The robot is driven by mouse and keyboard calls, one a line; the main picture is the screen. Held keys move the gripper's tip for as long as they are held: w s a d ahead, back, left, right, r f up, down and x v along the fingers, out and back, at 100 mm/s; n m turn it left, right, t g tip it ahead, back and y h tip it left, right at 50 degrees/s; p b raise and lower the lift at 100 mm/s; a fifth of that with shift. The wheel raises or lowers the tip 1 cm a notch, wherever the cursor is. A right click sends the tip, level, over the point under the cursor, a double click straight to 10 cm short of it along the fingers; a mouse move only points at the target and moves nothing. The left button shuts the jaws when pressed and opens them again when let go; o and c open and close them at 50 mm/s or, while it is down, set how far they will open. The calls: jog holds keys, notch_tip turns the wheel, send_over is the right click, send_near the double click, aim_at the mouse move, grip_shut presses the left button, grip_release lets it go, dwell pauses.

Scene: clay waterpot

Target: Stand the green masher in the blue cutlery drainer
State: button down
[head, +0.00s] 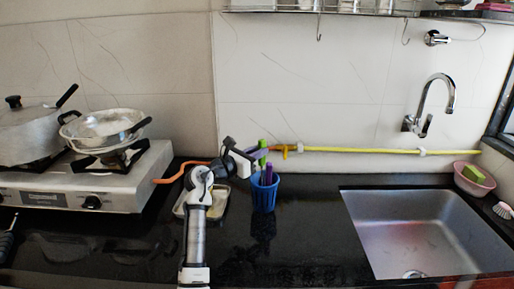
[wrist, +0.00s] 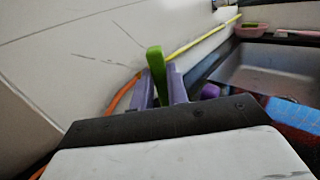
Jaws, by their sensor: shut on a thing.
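My gripper (head: 259,154) is shut on the green masher (head: 263,144). In the wrist view the masher's green upper end (wrist: 156,62) stands up between the two purple fingers (wrist: 162,88). In the head view the masher is roughly upright, above and at the back of the blue cutlery drainer (head: 264,197). Its lower part is hidden, so I cannot tell whether it is inside the rim. A purple-handled utensil (head: 268,175) stands in the drainer; its purple end (wrist: 210,91) also shows in the wrist view. The drainer (wrist: 291,118) is partly visible at the right there.
A tray (head: 221,205) lies left of the drainer, behind my arm. A stove (head: 60,190) with pots is at the left. The sink (head: 420,225) is at the right. An orange and yellow hose (head: 350,150) runs along the wall. Dark counter (head: 305,235) is clear between drainer and sink.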

jog(key=shift+f, duration=0.2)
jog(key=c, duration=1.3)
grip_release()
jog(key=p+v, duration=0.6)
jog(key=v, duration=0.8)
jog(key=shift+p, duration=0.4)
